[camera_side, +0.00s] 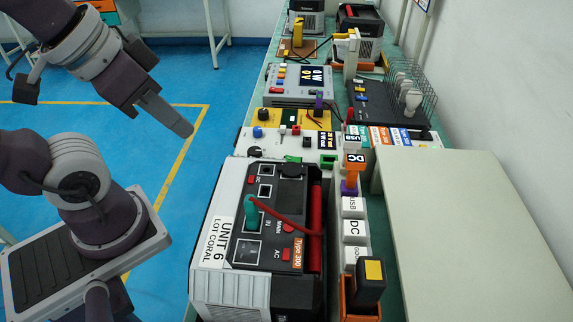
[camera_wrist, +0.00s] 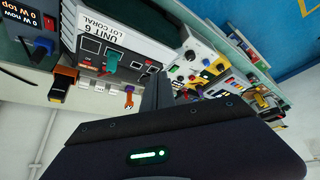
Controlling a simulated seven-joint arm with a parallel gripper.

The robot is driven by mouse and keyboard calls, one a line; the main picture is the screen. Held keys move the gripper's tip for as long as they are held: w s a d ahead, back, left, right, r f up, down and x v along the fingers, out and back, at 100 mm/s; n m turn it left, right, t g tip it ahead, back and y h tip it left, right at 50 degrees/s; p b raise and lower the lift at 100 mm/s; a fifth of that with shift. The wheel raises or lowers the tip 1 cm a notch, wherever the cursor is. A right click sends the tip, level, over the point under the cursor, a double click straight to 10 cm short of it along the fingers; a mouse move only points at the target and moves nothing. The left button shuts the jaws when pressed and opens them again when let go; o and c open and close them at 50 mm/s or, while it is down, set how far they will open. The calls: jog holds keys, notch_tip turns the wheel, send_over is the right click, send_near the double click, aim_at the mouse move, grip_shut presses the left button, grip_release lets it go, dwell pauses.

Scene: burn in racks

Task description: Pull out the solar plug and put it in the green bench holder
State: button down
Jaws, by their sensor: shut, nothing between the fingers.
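A teal plug (camera_side: 251,217) with a red cable stands in a socket on the top panel of the unit marked UNIT 6 LOT CORAL (camera_side: 222,240). It also shows in the wrist view (camera_wrist: 112,62). I cannot read a solar label on any plug or socket. A small green block (camera_side: 328,161) is on the white panel behind the unit; I cannot tell whether it is the bench holder. My gripper (camera_side: 184,128) is shut and empty, in the air left of the bench and apart from the plug. Its fingers show in the wrist view (camera_wrist: 157,90).
Right of the unit runs a row with an orange DC block (camera_side: 355,160), a purple plug (camera_side: 349,187), white labelled blocks (camera_side: 354,231) and a black plug with yellow face (camera_side: 372,273). A beige raised surface (camera_side: 460,220) is farther right. More devices and a wire rack (camera_side: 418,85) stand behind.

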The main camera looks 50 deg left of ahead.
dwell(0.4)
jog(key=c, duration=1.9)
grip_release()
jog(key=shift+c, duration=0.2)
jog(key=o, duration=0.3)
jog(key=shift+w+d+m, duration=0.25)
jog(key=shift+d+m, duration=0.05)
jog(key=shift+m, duration=0.7)
jog(key=o, duration=0.4)
jog(key=d+m+g, duration=0.1)
jog(key=m, duration=0.2)
jog(key=w+d+m, duration=0.1)
jog(key=m, duration=0.2)
jog(key=w+d+f+m+g, duration=0.1)
jog(key=m, duration=0.3)
jog(key=shift+w+d+f+g, duration=0.1)
jog(key=shift+w+d+g, duration=0.05)
jog(key=shift+d+g, duration=0.15)
jog(key=shift+c, duration=0.2)
jog(key=m+g, duration=0.3)
jog(key=m, duration=1.1)
send_over(252, 196)
notch_tip(252, 196, down, 3)
jog(key=shift+a+f, duration=0.1)
jog(key=shift+a, duration=0.05)
jog(key=shift+f+m, duration=0.3)
jog(key=shift+m, duration=0.2)
notch_tip(252, 196, down, 6)
jog(key=shift+f, duration=0.25)
jog(key=c, duration=0.8)
